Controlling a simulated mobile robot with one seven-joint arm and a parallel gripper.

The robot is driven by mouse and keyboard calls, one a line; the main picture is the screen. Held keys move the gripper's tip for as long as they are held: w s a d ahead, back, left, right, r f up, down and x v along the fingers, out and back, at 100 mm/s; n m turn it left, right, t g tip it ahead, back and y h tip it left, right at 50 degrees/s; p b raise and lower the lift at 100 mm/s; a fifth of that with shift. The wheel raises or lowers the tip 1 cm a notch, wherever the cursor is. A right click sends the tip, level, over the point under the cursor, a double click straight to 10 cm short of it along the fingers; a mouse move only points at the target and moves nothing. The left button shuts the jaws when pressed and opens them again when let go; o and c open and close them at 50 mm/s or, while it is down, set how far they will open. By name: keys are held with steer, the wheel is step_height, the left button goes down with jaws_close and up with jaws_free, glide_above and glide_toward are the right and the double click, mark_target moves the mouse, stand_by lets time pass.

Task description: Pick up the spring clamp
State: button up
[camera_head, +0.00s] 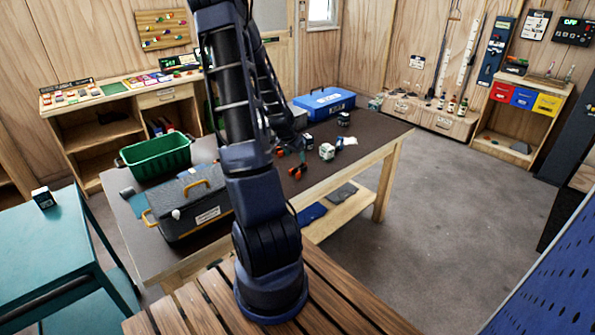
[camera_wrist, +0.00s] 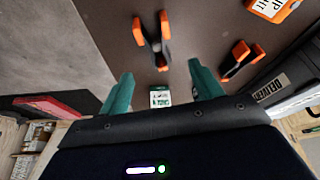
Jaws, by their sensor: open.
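Two spring clamps with dark bodies and orange tips show in the wrist view. One clamp (camera_wrist: 153,42) lies ahead of my gripper (camera_wrist: 161,72), near the table edge. The other clamp (camera_wrist: 238,62) lies to the right, beyond the right finger. In the head view, an orange and dark clamp (camera_head: 297,171) lies on the brown table beside my arm. A small white and green labelled box (camera_wrist: 160,97) shows between the fingers, farther back.
The brown table (camera_head: 372,128) also holds a grey toolbox (camera_head: 190,205), a green bin (camera_head: 155,158), a blue case (camera_head: 324,103) and small labelled boxes. An orange-edged label (camera_wrist: 272,8) lies near the clamps. A teal table (camera_head: 45,245) stands at left.

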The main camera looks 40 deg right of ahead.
mark_target(299, 168)
steer(key=shift+x, duration=3.85)
steer(key=shift+s+a, duration=0.1)
steer(key=shift+c, duration=0.3)
steer(key=c, duration=1)
